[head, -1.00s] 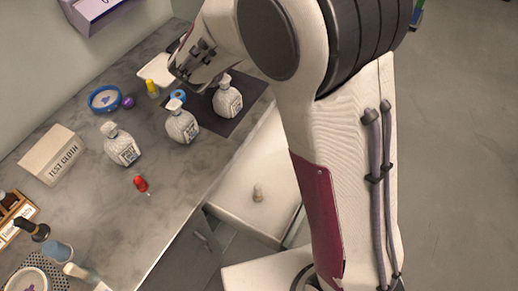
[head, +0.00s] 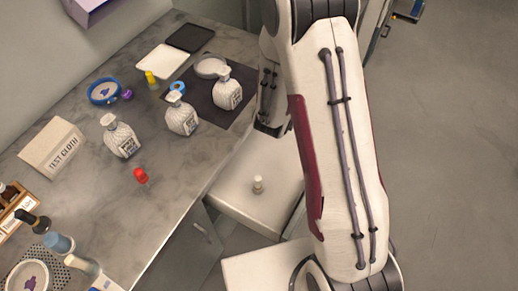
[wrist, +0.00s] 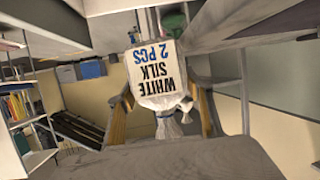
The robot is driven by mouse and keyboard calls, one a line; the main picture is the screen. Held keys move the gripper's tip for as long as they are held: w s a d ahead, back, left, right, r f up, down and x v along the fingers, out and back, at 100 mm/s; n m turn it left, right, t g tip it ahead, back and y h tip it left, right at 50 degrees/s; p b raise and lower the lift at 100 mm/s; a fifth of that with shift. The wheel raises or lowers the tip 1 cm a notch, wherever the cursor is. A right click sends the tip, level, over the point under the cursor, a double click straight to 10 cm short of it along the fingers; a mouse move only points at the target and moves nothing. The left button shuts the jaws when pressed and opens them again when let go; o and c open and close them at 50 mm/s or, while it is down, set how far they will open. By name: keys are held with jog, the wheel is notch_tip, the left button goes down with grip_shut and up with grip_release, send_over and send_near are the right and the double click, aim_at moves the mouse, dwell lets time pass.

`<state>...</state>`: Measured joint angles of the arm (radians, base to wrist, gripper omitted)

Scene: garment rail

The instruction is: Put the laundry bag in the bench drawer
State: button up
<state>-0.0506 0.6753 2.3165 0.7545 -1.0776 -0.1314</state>
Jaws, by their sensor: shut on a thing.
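The laundry bag (wrist: 162,75), white with the print "WHITE SILK 2 PCS" upside down, shows in the wrist view. In the head view my gripper (head: 268,122) is partly hidden by my arm, beside the bench's right edge, and the bag cannot be made out. The pale bench drawer (head: 240,205) stands open below the gripper, its right side covered by my arm. A small pale knobbed object (head: 258,184) is in it.
Open floor (head: 450,150) lies right of my arm.

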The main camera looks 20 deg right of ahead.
jog(key=s+a+f+n+t+y, duration=0.1)
jog(key=s+a+f, duration=0.2)
jog(key=f, duration=0.2)
jog(key=s+a+f+n+y, duration=0.1)
jog(key=s+a+f+y, duration=0.1)
jog(key=f, duration=0.4)
jog(key=shift+s+a+f+n+t, duration=0.25)
jog(key=shift+s+a+n+t, duration=0.2)
jog(key=shift+s, duration=0.65)
jog(key=shift+f, duration=0.1)
send_over(282, 153)
jog(key=shift+d+f, duration=0.1)
jog(key=shift+f, duration=2.7)
jog(key=shift+f, duration=2.1)
jog(key=shift+f, duration=0.1)
jog(key=o, duration=1.3)
jog(key=shift+c, duration=0.2)
